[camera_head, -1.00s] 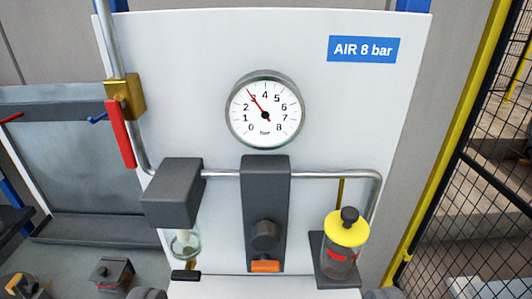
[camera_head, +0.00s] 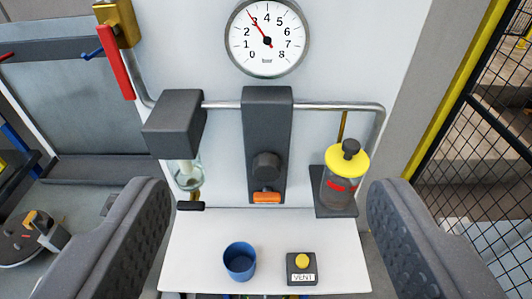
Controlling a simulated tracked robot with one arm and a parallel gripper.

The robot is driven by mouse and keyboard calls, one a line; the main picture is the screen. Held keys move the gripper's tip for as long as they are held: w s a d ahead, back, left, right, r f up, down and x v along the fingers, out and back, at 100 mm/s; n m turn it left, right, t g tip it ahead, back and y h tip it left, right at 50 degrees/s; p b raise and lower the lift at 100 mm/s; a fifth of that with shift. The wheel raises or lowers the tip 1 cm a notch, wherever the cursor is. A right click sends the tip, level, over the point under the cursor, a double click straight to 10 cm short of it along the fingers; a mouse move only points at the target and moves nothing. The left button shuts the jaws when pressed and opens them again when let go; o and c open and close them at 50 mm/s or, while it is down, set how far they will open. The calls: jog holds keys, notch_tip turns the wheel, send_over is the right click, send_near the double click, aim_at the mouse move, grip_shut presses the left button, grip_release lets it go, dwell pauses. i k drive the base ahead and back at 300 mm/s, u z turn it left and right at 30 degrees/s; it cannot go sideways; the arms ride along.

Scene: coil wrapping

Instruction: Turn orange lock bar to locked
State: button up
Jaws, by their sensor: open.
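The orange lock bar (camera_head: 267,198) lies level at the foot of the dark grey regulator block (camera_head: 267,118), just below its round dark knob (camera_head: 265,167). My gripper (camera_head: 270,215) is open, with one dark ribbed finger at the lower left and one at the lower right. Its jaws are empty. The lock bar is seen ahead, between the two fingers and apart from both.
A pressure gauge (camera_head: 267,40) reads about 3 bar. A grey filter unit (camera_head: 174,124) stands left, a yellow-topped lubricator (camera_head: 344,170) right. A white shelf (camera_head: 200,262) below holds a blue cup (camera_head: 239,261) and a VENT button box (camera_head: 302,268). A red lever (camera_head: 116,62) hangs upper left.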

aim_at(267, 195)
jog(key=z, duration=0.5)
jog(key=k, duration=1.3)
jog(key=z, duration=0.3)
jog(key=i, duration=0.85)
jog(key=u, duration=0.25)
